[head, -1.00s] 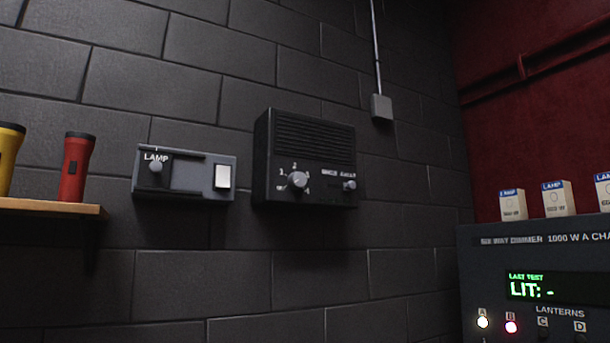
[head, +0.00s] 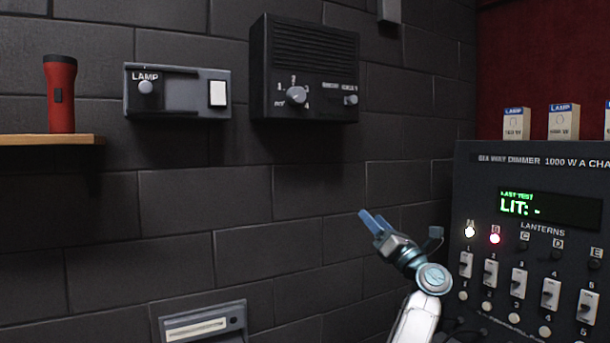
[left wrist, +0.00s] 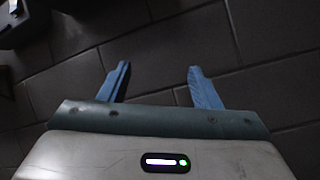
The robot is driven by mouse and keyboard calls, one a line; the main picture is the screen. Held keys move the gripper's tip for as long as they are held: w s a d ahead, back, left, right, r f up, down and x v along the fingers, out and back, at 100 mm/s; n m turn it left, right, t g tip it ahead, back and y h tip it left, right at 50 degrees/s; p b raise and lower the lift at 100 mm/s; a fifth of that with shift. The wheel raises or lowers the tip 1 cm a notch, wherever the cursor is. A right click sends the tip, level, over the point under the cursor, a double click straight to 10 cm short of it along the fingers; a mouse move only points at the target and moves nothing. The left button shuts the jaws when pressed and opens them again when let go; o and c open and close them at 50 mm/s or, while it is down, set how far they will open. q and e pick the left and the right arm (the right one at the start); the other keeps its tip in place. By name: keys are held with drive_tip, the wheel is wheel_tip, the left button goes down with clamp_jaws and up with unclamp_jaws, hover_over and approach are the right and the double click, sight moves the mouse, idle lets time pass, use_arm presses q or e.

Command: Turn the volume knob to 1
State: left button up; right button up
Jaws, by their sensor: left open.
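A black wall box (head: 305,45) with a slatted front hangs on the dark brick wall in the head view. Its grey round knob (head: 296,95) sits in a ring of printed numbers; I cannot tell for sure which mark it points to. A smaller grey knob (head: 350,99) is at the box's lower right, with a label too blurred to read. My left gripper (head: 371,220) is below and right of the box, apart from it. Its blue fingers are open and empty, and also show in the left wrist view (left wrist: 160,80).
A lamp panel (head: 185,92) with a knob and white switch hangs left of the box. A dimmer console (head: 470,200) with sliders and small cartons on top is at right. A grey panel (head: 200,325) is below.

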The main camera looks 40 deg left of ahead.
use_arm(q)
drive_tip(key=s+a+r+n+g+h+p, duration=0.1)
drive_tip(key=s+r+n+g, duration=0.2)
drive_tip(key=r, duration=0.5)
drive_tip(key=s+r+n+g, duration=0.1)
drive_tip(key=s+r+n, duration=0.3)
drive_tip(key=r+n, duration=0.3)
drive_tip(key=n+t+h+p, duration=0.1)
drive_tip(key=n+h+p, duration=0.1)
drive_tip(key=n+h, duration=0.25)
approach(300, 96)
drive_tip(key=p+x, duration=0.2)
drive_tip(key=x, duration=0.2)
drive_tip(key=p+x, duration=0.3)
drive_tip(key=shift+a+r+p, duration=0.2)
drive_tip(key=shift+a+p, duration=0.15)
drive_tip(key=shift+a, duration=0.05)
drive_tip(key=shift+w+a+f, duration=0.15)
drive_tip(key=shift+w+a, duration=0.05)
drive_tip(key=shift+a, duration=0.15)
drive_tip(key=shift+w, duration=0.1)
drive_tip(key=c, duration=1)
